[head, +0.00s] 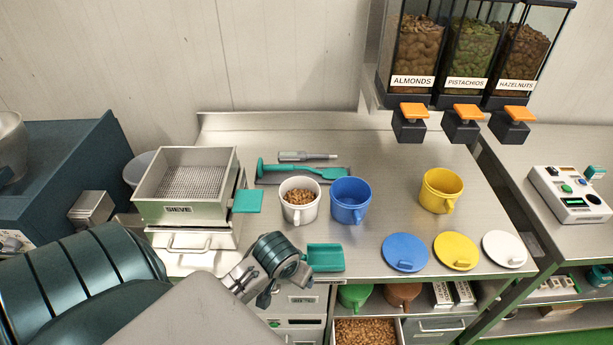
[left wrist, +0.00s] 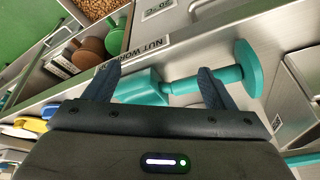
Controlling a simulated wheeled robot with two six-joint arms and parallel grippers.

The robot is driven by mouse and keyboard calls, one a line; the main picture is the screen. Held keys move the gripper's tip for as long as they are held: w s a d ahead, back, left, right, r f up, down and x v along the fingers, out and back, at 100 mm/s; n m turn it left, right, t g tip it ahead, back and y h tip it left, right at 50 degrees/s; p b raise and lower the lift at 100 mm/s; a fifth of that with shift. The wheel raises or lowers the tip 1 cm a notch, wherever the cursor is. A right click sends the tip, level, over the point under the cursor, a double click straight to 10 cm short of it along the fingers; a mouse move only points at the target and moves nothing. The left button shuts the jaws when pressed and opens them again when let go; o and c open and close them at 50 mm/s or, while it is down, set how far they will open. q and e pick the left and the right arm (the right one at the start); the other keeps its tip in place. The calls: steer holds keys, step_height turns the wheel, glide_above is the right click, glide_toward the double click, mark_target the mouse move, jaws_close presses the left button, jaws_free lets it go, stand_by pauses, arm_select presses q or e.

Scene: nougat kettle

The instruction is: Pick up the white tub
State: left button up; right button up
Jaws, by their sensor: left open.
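The white tub (head: 300,212) stands upright on the steel worktop, with brown nuts inside and a handle on its front. My left gripper (head: 285,279) is at the worktop's front edge, nearer to me than the tub and apart from it. In the left wrist view my left gripper (left wrist: 155,84) is open, its two fingers apart over a teal scoop (left wrist: 188,86). The scoop (head: 326,258) lies just right of the gripper in the head view. The tub does not show in the left wrist view. My right gripper is not in view.
A blue tub (head: 350,208) stands close on the white tub's right, a yellow tub (head: 440,192) farther right. Teal tools (head: 290,171) lie behind, a sieve box (head: 186,190) stands left. Blue (head: 405,253), yellow (head: 455,251) and white (head: 504,249) lids lie in front.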

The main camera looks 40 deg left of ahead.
mark_target(297, 211)
arm_select(q)
steer(key=shift+n, duration=0.6)
steer(key=w, duration=0.1)
steer(key=w+a+r, duration=0.1)
steer(key=w+a, duration=0.1)
steer(key=w, duration=0.1)
steer(key=shift+w+a+r, duration=0.1)
steer(key=shift+a+r, duration=0.05)
steer(key=shift+r, duration=0.15)
steer(key=w+a+r+n+y, duration=0.1)
steer(key=w+a+r+n, duration=0.3)
steer(key=w+a+r, duration=0.4)
steer(key=p+x, duration=0.2)
steer(key=x, duration=0.3)
steer(key=shift+w+f, duration=0.2)
steer(key=shift+f, duration=0.15)
steer(key=shift+w+f, duration=0.25)
steer(key=shift+f, duration=0.25)
steer(key=p+x, duration=0.2)
steer(key=x, duration=0.2)
steer(key=shift+a+f+p, duration=0.1)
steer(key=shift+a+p, duration=0.05)
steer(key=shift+p, duration=0.15)
steer(key=shift+w+a+f, duration=0.1)
steer(key=shift+w+f, duration=0.05)
steer(key=shift+f, duration=0.3)
steer(key=shift+r, duration=0.1)
jaws_close()
